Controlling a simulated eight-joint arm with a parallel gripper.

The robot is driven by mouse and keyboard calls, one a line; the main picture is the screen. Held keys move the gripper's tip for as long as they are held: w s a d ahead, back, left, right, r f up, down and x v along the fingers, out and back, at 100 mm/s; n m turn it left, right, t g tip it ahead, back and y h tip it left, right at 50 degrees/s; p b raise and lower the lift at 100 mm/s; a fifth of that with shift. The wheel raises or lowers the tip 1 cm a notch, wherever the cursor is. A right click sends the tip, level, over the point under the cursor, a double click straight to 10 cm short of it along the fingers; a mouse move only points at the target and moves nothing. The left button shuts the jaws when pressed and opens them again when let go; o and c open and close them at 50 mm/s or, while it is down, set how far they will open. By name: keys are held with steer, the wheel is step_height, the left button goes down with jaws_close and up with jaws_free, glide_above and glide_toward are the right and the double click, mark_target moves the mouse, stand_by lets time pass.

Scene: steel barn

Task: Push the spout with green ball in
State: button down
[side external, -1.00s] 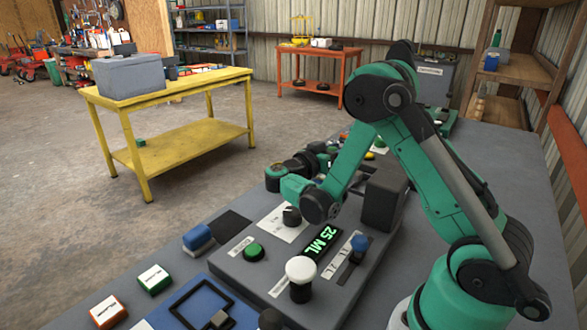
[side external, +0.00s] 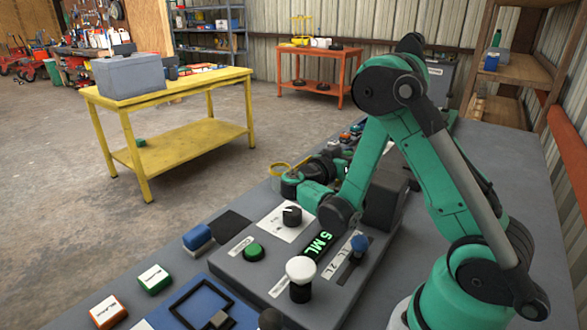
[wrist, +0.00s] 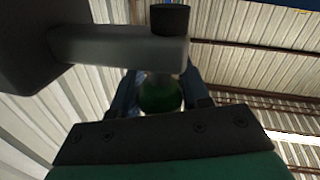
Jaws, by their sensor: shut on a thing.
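In the wrist view the green ball (wrist: 160,96) sits between the two fingers of my gripper (wrist: 160,88), which is shut on it. The grey spout (wrist: 110,45) runs across just above the ball, with a dark cylindrical end (wrist: 170,19). In the side view my gripper (side external: 330,163) is low behind my forearm, by the dark block of the machine (side external: 386,198). The ball and its contact with the fingers are hidden there.
The control panel in front has a display reading 5 ML (side external: 318,246), a white knob (side external: 300,270), a green button (side external: 253,252) and a blue slider (side external: 359,243). Small boxes line the front left.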

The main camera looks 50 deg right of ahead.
steer(key=shift+c, duration=2.1)
jaws_free()
steer(key=shift+a, duration=0.1)
steer(key=shift+w+a, duration=0.2)
steer(key=shift+a, duration=0.7)
steer(key=shift+w+a, duration=0.15)
steer(key=shift+a, duration=0.75)
steer(key=shift+w+a, duration=0.2)
steer(key=shift+a, duration=0.7)
